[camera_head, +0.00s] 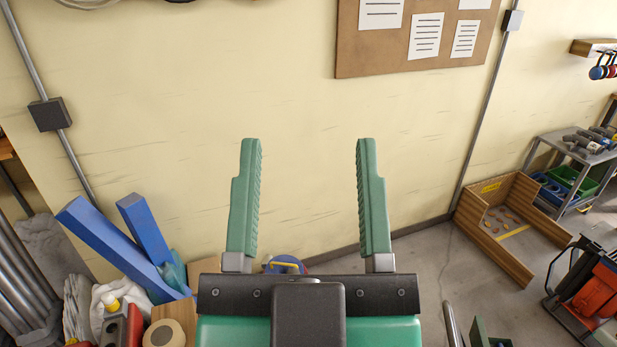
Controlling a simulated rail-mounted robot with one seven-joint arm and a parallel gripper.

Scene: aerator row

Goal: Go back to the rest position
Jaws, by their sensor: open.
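My gripper (308,150) is in the lower middle of the head view. Its two green ridged fingers point up and away, wide apart. Nothing is between the fingers except the view of the cream wall behind, so it is open and empty. The dark crossbar and green body of the gripper hide part of the floor below.
A cream wall (300,80) with a notice board (420,60) stands behind. Blue beams (115,245) and a roll (163,333) crowd the lower left. A wooden floor enclosure (475,222), a grey cart (575,150) and red equipment (588,293) are at right. Floor (440,262) shows between.

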